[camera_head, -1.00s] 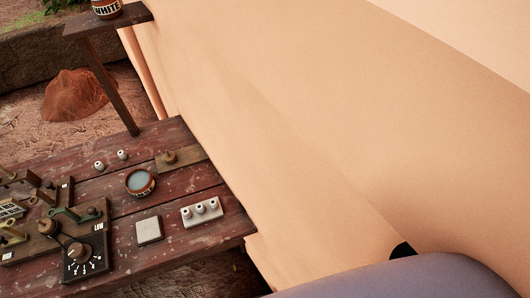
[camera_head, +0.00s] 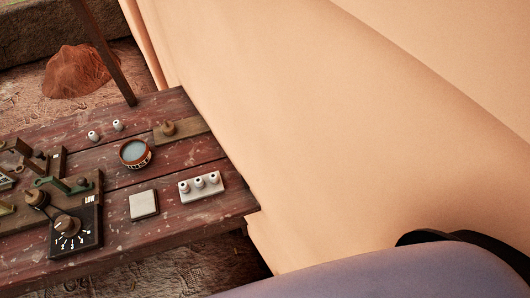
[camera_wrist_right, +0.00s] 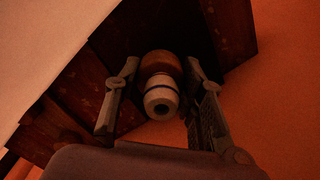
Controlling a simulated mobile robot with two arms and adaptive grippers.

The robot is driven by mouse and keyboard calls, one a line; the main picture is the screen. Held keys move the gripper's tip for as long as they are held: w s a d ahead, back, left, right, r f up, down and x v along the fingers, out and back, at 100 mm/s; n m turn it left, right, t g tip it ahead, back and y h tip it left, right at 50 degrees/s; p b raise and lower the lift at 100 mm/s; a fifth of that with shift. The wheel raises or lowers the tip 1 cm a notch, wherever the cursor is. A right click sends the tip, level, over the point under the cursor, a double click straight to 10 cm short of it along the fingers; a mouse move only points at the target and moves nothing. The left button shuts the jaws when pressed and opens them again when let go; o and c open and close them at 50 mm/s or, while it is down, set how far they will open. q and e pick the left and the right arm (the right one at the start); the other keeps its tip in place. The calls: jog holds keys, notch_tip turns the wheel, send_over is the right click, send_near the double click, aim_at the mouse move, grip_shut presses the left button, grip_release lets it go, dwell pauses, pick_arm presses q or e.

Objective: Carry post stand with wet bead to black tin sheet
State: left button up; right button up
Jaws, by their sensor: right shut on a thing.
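In the right wrist view, my right gripper (camera_wrist_right: 160,105) is shut on the post stand, with a finger on each side. The wet bead (camera_wrist_right: 160,98), pale with a dark blue band and a dark hole, faces the camera. The brown rounded part of the stand (camera_wrist_right: 158,66) shows behind it. A dark flat surface lies beyond them, too dim to tell whether it is the black tin sheet. My right gripper is not visible in the head view. My left gripper is in neither view.
A large tan wall (camera_head: 340,130) fills the right.

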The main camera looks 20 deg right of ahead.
dwell(0.4)
jog(key=shift+p, duration=0.35)
jog(key=shift+p, duration=0.5)
jog(key=shift+f, duration=0.15)
dwell(0.6)
jog(key=shift+f, duration=0.9)
dwell(0.9)
jog(key=o, duration=1.1)
jog(key=shift+c, duration=0.2)
jog(key=shift+o, duration=0.4)
jog(key=o, duration=0.5)
